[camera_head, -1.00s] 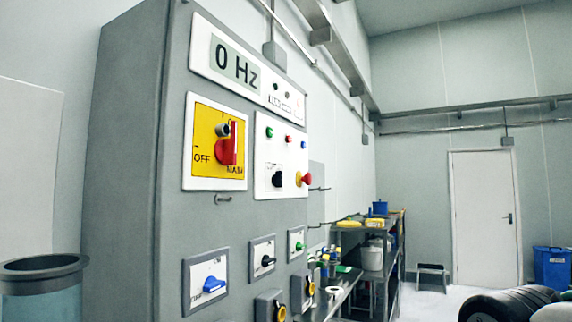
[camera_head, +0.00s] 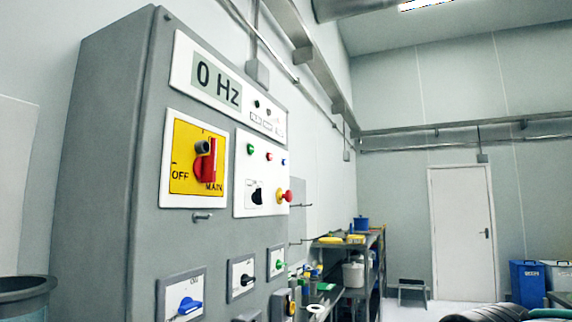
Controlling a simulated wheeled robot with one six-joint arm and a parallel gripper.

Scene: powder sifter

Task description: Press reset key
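A tall grey control cabinet (camera_head: 95,150) stands at the left. Its display (camera_head: 218,83) reads "0 Hz". Small dark buttons (camera_head: 256,104) with tiny labels sit right of the display; I cannot read which one is reset. Below are a yellow main switch plate (camera_head: 197,160) with a red handle and a white panel with green (camera_head: 250,149), red (camera_head: 270,156) and blue (camera_head: 284,161) buttons, a black knob (camera_head: 257,194) and a red mushroom button (camera_head: 287,196).
Lower on the cabinet are a blue rotary switch (camera_head: 188,305), a black one (camera_head: 246,279) and a green one (camera_head: 279,264). A cylindrical container (camera_head: 22,300) stands at bottom left. A cluttered shelf (camera_head: 358,270), white door (camera_head: 463,235) and blue bin (camera_head: 527,283) are farther back.

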